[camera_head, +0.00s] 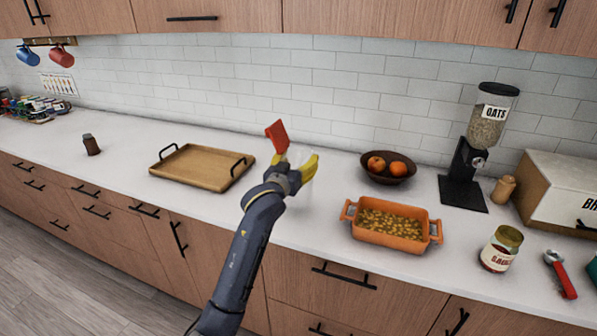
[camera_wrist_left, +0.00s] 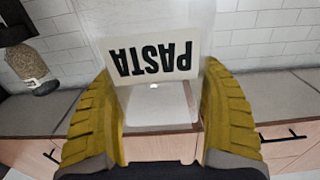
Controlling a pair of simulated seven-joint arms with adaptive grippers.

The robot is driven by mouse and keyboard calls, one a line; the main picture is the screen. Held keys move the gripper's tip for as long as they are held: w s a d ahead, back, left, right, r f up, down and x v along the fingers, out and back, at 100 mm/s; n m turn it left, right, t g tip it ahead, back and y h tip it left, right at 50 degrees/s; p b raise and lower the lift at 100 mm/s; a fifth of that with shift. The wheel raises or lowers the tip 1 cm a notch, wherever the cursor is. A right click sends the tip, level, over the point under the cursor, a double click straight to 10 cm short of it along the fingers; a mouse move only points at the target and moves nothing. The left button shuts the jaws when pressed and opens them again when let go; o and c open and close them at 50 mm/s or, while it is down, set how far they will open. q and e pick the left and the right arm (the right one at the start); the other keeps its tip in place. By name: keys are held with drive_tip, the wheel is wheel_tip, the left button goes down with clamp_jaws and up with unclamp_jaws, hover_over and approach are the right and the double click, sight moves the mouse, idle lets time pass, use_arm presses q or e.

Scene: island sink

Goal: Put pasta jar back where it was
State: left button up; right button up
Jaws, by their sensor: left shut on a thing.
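My left gripper (camera_head: 300,170) is raised over the counter between the wooden tray and the orange dish. Its yellow fingers (camera_wrist_left: 158,110) are shut on the clear pasta jar (camera_wrist_left: 155,62), one on each side. In the left wrist view the jar's PASTA label reads upside down, and the jar looks see-through with no clear contents. My right gripper is not in view.
An orange dish (camera_head: 350,222) holds small yellow pieces. A wooden tray (camera_head: 195,170) and dark shaker (camera_head: 91,145) are left, with bare counter between.

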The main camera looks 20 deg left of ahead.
use_arm(q)
drive_tip(key=shift+f, duration=2.1)
drive_tip(key=o, duration=1.6)
